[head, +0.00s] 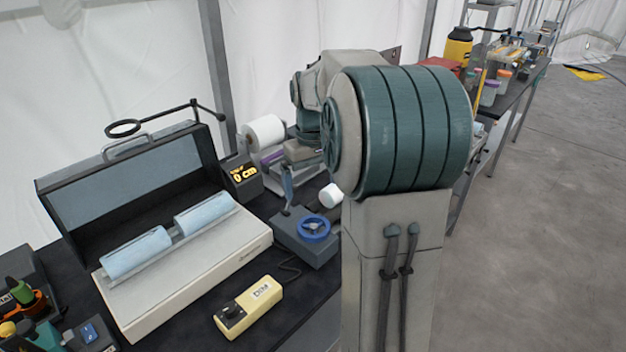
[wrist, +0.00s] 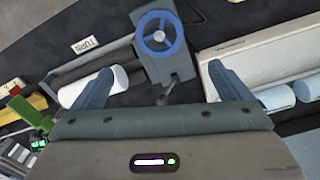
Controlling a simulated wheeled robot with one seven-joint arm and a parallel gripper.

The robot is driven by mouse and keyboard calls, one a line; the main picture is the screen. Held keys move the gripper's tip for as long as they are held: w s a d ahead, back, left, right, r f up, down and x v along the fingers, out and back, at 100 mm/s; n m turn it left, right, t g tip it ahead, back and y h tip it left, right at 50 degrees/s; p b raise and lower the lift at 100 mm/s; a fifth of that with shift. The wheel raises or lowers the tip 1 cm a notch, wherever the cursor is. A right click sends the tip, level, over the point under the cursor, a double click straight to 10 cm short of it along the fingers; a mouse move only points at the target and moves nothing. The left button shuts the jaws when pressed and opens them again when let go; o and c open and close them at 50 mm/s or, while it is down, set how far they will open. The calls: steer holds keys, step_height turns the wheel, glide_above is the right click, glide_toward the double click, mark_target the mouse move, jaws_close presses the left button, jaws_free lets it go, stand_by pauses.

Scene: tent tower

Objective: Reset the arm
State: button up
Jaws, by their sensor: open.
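My gripper (wrist: 160,70) shows in the wrist view with its two blue-grey fingers spread wide apart. Nothing is held between the fingers. Beyond them lies the dark bench top with a grey box that carries a blue handwheel (wrist: 160,37). In the head view a finger of my gripper (head: 288,187) shows above the bench, close to the box with the blue handwheel (head: 314,229). My arm is bent, and its big teal-banded joint fills the middle right of the head view, hiding part of the bench behind it.
An open-lidded case (head: 190,268) with two light-blue rolls stands left on the bench. A cream box (head: 248,307) lies in front. A white roll (head: 264,133), a display reading 0 cm (head: 242,175) and a small white cylinder (head: 330,195) are near my gripper. Floor (head: 560,220) at right is clear.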

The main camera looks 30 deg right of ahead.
stand_by(0.5)
steer(key=s+a+f+t, duration=0.1)
steer(key=s+a, duration=0.6)
steer(key=s, duration=0.3)
steer(key=s+a+f+t, duration=0.1)
steer(key=s+a+t, duration=0.1)
steer(key=s+a, duration=0.4)
steer(key=shift+s+a+f+m, duration=0.15)
steer(key=shift+s+a+m, duration=0.2)
steer(key=shift+s, duration=1.65)
